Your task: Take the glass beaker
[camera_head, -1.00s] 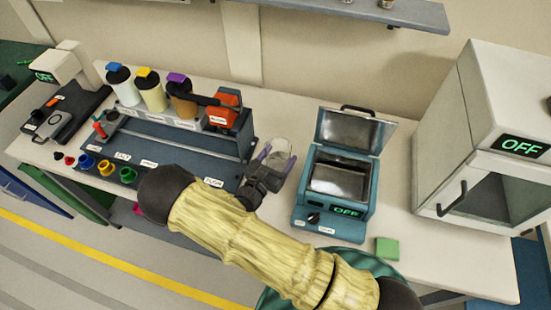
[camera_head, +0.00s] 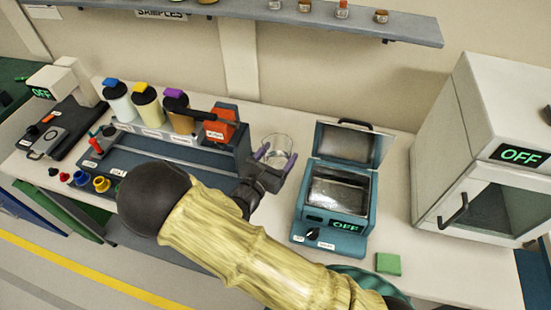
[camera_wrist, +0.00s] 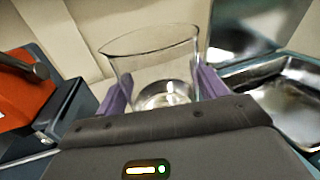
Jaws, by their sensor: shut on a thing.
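The clear glass beaker (camera_head: 277,147) is between the purple fingers of my gripper (camera_head: 274,158) in the head view, left of the teal open-lidded device. In the wrist view the beaker (camera_wrist: 155,65) stands upright between both purple fingertips (camera_wrist: 160,90), its rim above them. My gripper is shut on the beaker. In the head view the beaker shows against the back of the bench and the wall; I cannot tell for sure whether its base touches the bench.
The teal device (camera_head: 335,205) with raised lid and OFF display stands right of the gripper. A rack with an orange part (camera_head: 220,124) and several capped bottles (camera_head: 148,106) is to the left. A white cabinet (camera_head: 480,140) stands right. A shelf (camera_head: 290,20) hangs above. A green block (camera_head: 388,263) lies near the front edge.

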